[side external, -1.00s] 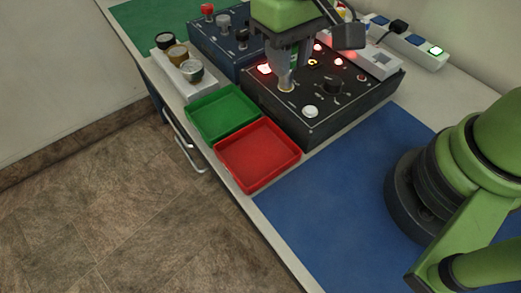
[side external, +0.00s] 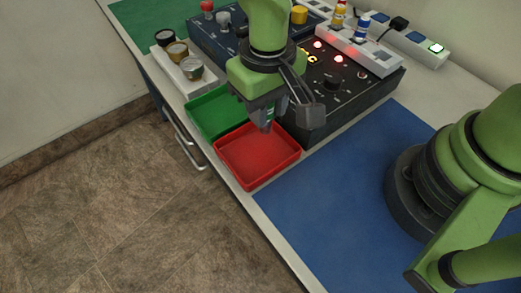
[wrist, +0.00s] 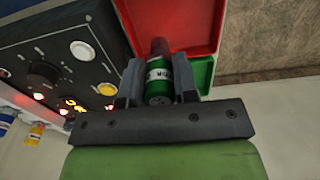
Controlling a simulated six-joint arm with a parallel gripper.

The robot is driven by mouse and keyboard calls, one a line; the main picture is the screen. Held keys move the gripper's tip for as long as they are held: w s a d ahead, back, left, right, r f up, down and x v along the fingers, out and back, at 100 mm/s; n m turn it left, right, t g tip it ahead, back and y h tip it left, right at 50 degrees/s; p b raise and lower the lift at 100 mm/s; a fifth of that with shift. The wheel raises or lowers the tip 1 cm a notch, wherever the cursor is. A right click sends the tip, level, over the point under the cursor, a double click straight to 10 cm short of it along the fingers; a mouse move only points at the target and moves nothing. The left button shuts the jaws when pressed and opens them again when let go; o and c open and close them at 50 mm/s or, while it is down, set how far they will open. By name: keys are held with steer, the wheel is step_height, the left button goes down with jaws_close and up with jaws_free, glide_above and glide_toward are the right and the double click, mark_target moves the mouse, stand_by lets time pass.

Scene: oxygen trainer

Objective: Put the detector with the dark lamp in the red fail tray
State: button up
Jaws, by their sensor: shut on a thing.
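My gripper (side external: 262,112) is shut on a detector with a green body, white label band and dark tip. In the wrist view the green-banded detector (wrist: 158,85) sits between both fingers, its dark end pointing toward the red tray. The red fail tray (side external: 262,168) is empty, and the gripper hangs above its far part. The tray also shows in the wrist view (wrist: 195,22). I cannot tell the exact height of the detector above the tray floor. In the side view the gripper hides most of the detector.
The green tray (side external: 205,114) adjoins the red one. The black test panel (side external: 345,100), with lit red lamps, stands just behind. A white rack holds a yellow-and-red detector (side external: 338,16) and a blue one (side external: 361,27). The blue mat (side external: 320,210) is clear.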

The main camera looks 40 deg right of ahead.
steer(key=o, duration=1.1)
steer(key=shift+c, duration=0.2)
step_height(320, 180, up, 9)
steer(key=shift+r, duration=0.5)
